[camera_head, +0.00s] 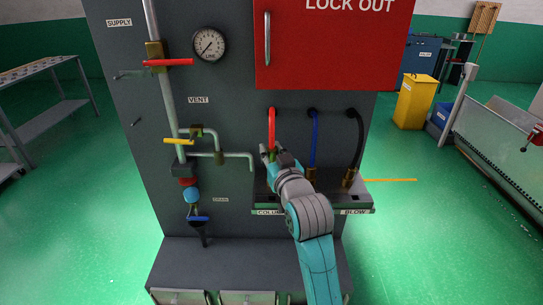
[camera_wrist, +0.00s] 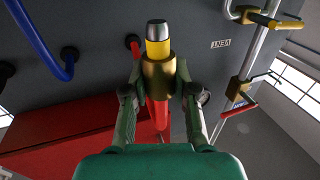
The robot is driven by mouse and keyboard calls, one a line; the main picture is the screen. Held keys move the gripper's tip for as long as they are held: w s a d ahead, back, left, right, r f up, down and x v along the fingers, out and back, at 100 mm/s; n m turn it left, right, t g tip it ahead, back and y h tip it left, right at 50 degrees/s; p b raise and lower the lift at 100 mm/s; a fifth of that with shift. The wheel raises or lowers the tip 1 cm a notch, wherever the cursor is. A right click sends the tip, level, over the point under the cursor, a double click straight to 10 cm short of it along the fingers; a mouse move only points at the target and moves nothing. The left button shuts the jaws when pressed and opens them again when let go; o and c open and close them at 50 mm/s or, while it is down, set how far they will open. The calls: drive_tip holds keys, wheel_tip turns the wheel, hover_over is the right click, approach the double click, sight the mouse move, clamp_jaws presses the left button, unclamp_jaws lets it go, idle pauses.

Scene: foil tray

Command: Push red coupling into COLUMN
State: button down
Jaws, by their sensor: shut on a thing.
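The red coupling (camera_wrist: 158,72) is a brass collar with a yellow band and a silver tip, on the end of the red hose (camera_head: 271,128). My gripper (camera_wrist: 158,80) is shut around the brass collar, one finger on each side. In the head view my gripper (camera_head: 270,155) is above the left part of the small shelf, and the tip looks clear of any socket. The COLUMN socket is hidden behind my arm and gripper.
A blue hose (camera_head: 314,138) and a black hose (camera_head: 359,140) hang right of the red one. A brass fitting (camera_head: 349,178) is at the shelf's right, near a yellow bar (camera_head: 390,180). Pipes and valves (camera_head: 190,145) stand left. A red cabinet (camera_head: 330,50) is above.

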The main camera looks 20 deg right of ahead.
drive_tip(key=shift+r, duration=1.15)
